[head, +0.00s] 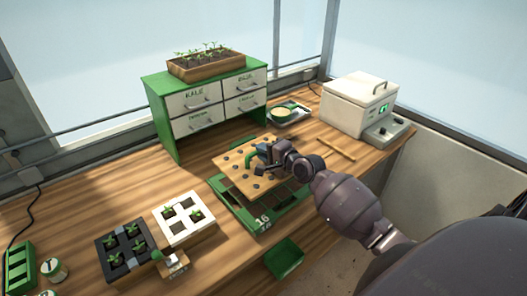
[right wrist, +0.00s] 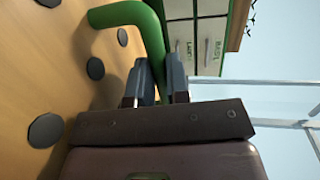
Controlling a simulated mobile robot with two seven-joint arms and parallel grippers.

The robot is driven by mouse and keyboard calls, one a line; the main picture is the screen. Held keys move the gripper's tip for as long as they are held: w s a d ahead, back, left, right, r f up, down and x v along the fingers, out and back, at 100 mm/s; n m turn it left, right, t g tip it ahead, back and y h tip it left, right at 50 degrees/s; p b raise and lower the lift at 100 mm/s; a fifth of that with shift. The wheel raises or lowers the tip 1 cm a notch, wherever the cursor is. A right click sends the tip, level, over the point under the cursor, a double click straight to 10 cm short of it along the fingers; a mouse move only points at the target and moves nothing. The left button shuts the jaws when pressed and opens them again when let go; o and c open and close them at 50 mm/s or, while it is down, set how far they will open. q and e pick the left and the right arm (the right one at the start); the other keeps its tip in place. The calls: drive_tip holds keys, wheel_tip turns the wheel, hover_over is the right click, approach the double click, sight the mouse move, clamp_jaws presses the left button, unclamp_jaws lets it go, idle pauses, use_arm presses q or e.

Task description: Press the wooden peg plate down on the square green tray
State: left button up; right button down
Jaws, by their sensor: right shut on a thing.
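The wooden peg plate (head: 236,167) is a light wood board with dark round spots and a green handle (head: 250,158). It is over the rear part of the square green tray (head: 262,233), whose front edge, marked 16, and dark soil cells stay uncovered. I cannot tell whether the plate touches the tray. My right gripper (head: 265,154) is shut on the green handle. In the right wrist view the fingers (right wrist: 158,85) are on the green handle (right wrist: 148,35), beside the plate's surface (right wrist: 60,90). My left gripper is not in view.
A green drawer cabinet (head: 160,117) stands behind, and a white heated box (head: 355,105) is at the back right. A wooden stick (head: 337,149) lies right of the plate. A white seedling tray (head: 175,238) and a black one (head: 103,249) are at left. A green bin (head: 284,258) is in front.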

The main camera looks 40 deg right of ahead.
drive_tip(key=shift+a+r, duration=0.1)
drive_tip(key=shift+r, duration=0.05)
drive_tip(key=shift+f+b, duration=0.3)
drive_tip(key=shift+f, duration=0.15)
drive_tip(key=shift+f+b, duration=0.9)
drive_tip(key=shift+f, duration=0.35)
drive_tip(key=shift+f+b, duration=0.35)
drive_tip(key=shift+b, duration=0.05)
wheel_tip(320, 180, down, 2)
drive_tip(key=shift+b, duration=1)
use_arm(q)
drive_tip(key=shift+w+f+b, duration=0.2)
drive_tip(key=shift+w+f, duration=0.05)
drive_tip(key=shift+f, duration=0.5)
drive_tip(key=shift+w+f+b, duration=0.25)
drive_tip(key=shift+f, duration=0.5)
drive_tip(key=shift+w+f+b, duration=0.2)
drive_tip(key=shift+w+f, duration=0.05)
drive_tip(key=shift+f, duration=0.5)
use_arm(e)
drive_tip(key=shift+f, duration=1.05)
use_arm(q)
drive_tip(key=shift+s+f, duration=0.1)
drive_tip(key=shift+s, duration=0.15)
